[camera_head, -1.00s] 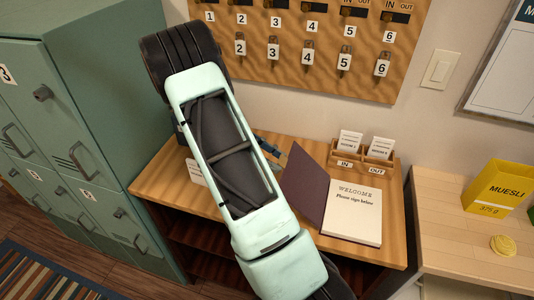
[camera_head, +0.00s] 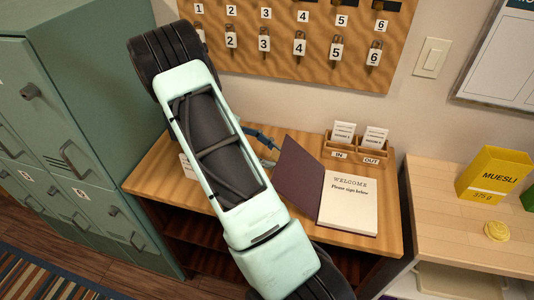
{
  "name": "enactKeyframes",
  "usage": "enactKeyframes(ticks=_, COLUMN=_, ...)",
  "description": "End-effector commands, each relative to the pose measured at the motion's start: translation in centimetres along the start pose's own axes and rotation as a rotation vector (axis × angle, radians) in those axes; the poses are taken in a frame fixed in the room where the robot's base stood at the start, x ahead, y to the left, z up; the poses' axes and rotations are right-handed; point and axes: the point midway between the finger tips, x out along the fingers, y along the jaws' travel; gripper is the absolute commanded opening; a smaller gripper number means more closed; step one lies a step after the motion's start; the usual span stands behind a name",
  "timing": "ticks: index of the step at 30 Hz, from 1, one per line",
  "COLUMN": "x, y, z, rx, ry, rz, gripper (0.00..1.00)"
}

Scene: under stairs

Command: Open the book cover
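The book lies on the wooden desk (camera_head: 150,181), with its dark maroon cover (camera_head: 298,178) swung to the left. Its white page (camera_head: 348,205) is exposed and reads "WELCOME Please sign below". The cover looks narrower than the page and seems tilted up; I cannot tell whether its outer edge touches the desk. My pale green arm crosses the picture left of the book. A small dark blue part, probably my gripper (camera_head: 262,138), shows between the arm and the cover's upper left corner. Its fingers are mostly hidden, and contact with the cover cannot be made out.
A wooden IN/OUT card holder (camera_head: 357,150) stands behind the book. A key board (camera_head: 300,45) hangs on the wall above. Green lockers (camera_head: 85,130) stand at the left. A lighter counter (camera_head: 450,215) at the right bears a yellow muesli box (camera_head: 492,174) and a yellow round object (camera_head: 497,231).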

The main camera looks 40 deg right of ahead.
Motion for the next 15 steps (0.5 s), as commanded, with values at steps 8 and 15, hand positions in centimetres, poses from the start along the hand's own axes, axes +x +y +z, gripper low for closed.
enactKeyframes(ticks=8, x=-0.07, y=0.02, z=0.04, rx=-0.001, ry=0.0, rz=0.002, gripper=0.46)
enactKeyframes(ticks=15, x=-0.2, y=0.04, z=0.07, rx=-0.001, ry=0.001, rz=0.005, gripper=0.46)
